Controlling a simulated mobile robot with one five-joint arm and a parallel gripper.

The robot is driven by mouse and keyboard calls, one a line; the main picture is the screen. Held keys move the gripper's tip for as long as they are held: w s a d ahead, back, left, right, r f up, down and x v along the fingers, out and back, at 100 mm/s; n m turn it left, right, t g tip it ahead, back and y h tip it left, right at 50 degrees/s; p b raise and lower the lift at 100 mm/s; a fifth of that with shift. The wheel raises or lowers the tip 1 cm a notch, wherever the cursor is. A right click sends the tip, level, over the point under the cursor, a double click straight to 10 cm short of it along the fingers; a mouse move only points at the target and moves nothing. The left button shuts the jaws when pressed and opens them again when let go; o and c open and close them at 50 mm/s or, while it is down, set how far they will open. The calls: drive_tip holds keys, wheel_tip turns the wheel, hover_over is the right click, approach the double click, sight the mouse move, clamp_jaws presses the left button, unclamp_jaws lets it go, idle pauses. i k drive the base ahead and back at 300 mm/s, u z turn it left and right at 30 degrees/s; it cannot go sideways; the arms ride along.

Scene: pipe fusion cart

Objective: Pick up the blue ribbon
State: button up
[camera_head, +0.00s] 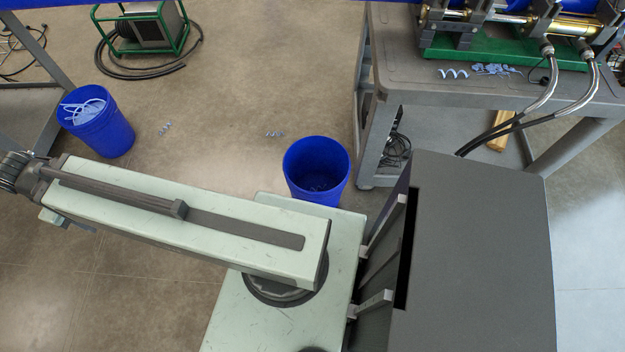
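Several pale blue curled ribbons show. One ribbon (165,129) lies on the floor right of the left bucket, and another ribbon (274,133) lies on the floor just left of the middle bucket. A coiled ribbon (453,74) and a tangled bunch of ribbon (494,69) lie on the grey cart top. More looped ribbon (82,109) fills the left blue bucket. I cannot tell which ribbon the task means. My arm stretches across the lower left to a joint at the left edge; my gripper's fingers do not show.
The left blue bucket (107,133) and middle blue bucket (316,172) stand on the floor. The grey cart (405,60) carries a green-based pipe machine (490,50) with hoses. A green-framed unit (143,30) with a black hose stands at the back. Floor between the buckets is mostly clear.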

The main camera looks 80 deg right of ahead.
sight(456, 76)
drive_tip(key=z, duration=2.55)
drive_tip(key=k, duration=0.85)
drive_tip(key=u, duration=0.45)
